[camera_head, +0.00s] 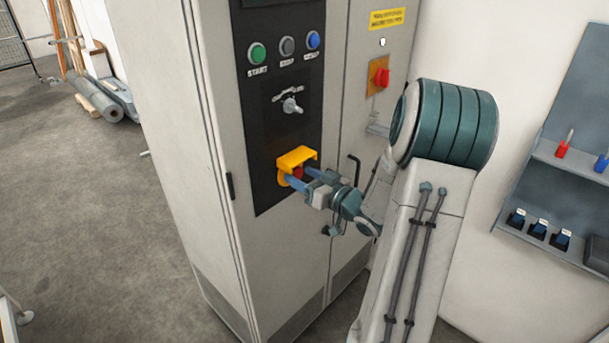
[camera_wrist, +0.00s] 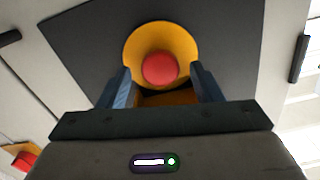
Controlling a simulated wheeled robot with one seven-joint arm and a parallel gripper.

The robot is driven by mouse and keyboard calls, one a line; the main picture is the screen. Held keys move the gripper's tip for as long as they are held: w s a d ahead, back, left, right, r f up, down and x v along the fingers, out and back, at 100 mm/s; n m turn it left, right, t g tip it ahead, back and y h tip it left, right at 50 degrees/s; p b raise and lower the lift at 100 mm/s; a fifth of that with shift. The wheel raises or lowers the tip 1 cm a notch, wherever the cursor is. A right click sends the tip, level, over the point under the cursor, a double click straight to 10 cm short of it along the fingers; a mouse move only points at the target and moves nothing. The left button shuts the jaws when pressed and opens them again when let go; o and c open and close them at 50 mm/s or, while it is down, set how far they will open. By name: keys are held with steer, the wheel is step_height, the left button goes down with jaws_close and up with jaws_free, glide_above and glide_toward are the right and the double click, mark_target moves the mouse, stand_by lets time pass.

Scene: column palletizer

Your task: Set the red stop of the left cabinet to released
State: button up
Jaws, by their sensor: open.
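The red stop (camera_head: 298,171) is a red mushroom button under a yellow shroud (camera_head: 297,156), low on the black panel of the left cabinet (camera_head: 263,217). In the wrist view the red stop (camera_wrist: 160,69) sits in the middle of a round yellow surround (camera_wrist: 161,31). My gripper (camera_head: 292,177) is open at the shroud, with one finger on each side of the button. In the wrist view my gripper (camera_wrist: 160,80) shows its two blue fingers left and right of the button, apart from it. Whether the button is pressed in or out cannot be told.
Above the stop are a selector knob (camera_head: 292,105) and green (camera_head: 257,53), grey and blue buttons. A red rotary switch (camera_head: 381,77) and a black door handle (camera_head: 354,168) are to the right. A shelf (camera_head: 570,166) hangs on the right wall.

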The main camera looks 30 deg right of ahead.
jaws_close()
steer(key=shift+s+d+f, duration=0.1)
steer(key=shift+s+d, duration=0.05)
steer(key=shift+s, duration=0.1)
steer(key=shift+s+d, duration=0.25)
steer(key=shift+s, duration=0.35)
steer(key=shift+s+a, duration=0.1)
steer(key=shift+s, duration=0.1)
steer(key=shift+a, duration=0.1)
jaws_free()
steer(key=shift+d, duration=0.2)
